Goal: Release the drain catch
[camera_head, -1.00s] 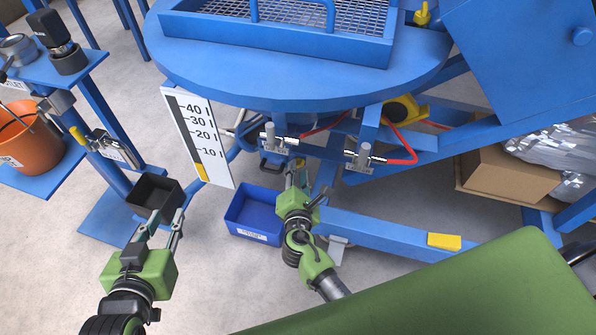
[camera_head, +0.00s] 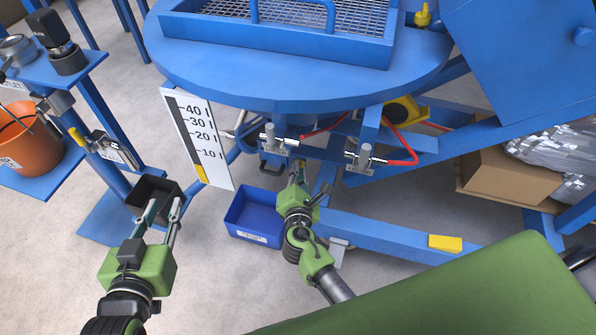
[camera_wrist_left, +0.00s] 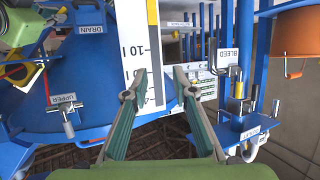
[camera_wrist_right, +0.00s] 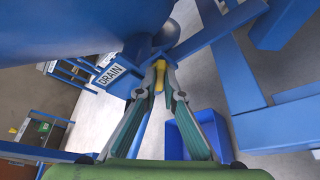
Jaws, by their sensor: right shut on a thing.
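In the right wrist view, the yellow drain catch (camera_wrist_right: 158,75) sits below the blue vessel beside a white DRAIN label (camera_wrist_right: 111,76). My right gripper (camera_wrist_right: 159,79) is shut on the yellow catch, its fingertips at either side of it. In the head view this right gripper (camera_head: 296,180) reaches under the round blue table, and the catch is mostly hidden there. My left gripper (camera_head: 164,207) is open and empty, in front of the black bin at the left. Its fingers also show well apart in the left wrist view (camera_wrist_left: 158,82).
A blue bin (camera_head: 242,230) stands on the floor just left of my right gripper. A level scale board (camera_head: 207,172) hangs between the grippers. Clamps with red cables (camera_head: 404,160) run along the frame. A blue beam (camera_head: 385,232) lies right. A black bin (camera_head: 170,186) stands left.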

